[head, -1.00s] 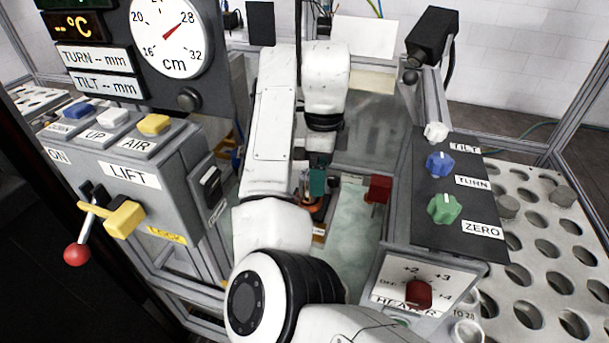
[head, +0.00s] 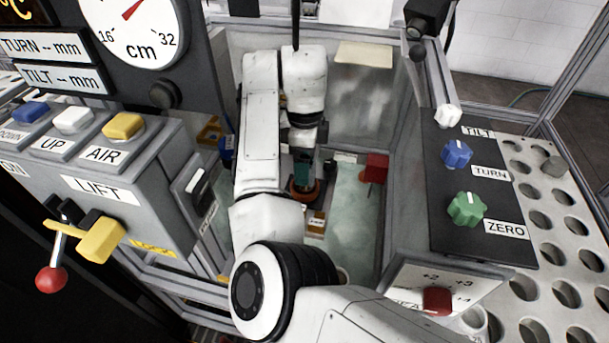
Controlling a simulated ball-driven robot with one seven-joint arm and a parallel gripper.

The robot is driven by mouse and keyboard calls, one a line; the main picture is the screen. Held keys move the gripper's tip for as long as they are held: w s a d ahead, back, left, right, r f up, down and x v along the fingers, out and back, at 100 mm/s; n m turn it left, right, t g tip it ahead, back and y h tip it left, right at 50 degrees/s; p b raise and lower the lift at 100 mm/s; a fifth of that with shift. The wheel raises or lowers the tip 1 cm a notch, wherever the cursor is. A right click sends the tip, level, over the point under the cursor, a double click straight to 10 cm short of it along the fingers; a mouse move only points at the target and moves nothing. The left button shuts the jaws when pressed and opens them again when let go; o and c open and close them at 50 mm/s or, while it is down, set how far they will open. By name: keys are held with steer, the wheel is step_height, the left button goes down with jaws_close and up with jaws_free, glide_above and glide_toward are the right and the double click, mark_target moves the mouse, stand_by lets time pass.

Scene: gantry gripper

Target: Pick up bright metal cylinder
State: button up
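My white arm reaches down into a framed bay with a pale green floor. My gripper (head: 303,165) is at the arm's far end, low in the bay, small and partly hidden by my wrist; its fingers cannot be made out. A dark teal block and an orange ring-like part (head: 301,193) show at or just below it; I cannot tell whether they touch it. I cannot clearly pick out a bright metal cylinder in the bay.
A grey control box (head: 130,185) with a yellow lever flanks the bay on the left. A dark knob panel (head: 480,205) and the heater panel (head: 440,280) flank it on the right. A red block (head: 375,168) sits at the bay's right side. Some bay floor (head: 350,225) is clear.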

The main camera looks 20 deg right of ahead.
mark_target(310, 187)
step_height(310, 187, down, 4)
steer(key=shift+f, duration=0.1)
steer(key=shift+c, duration=0.2)
jaws_close()
stand_by(0.7)
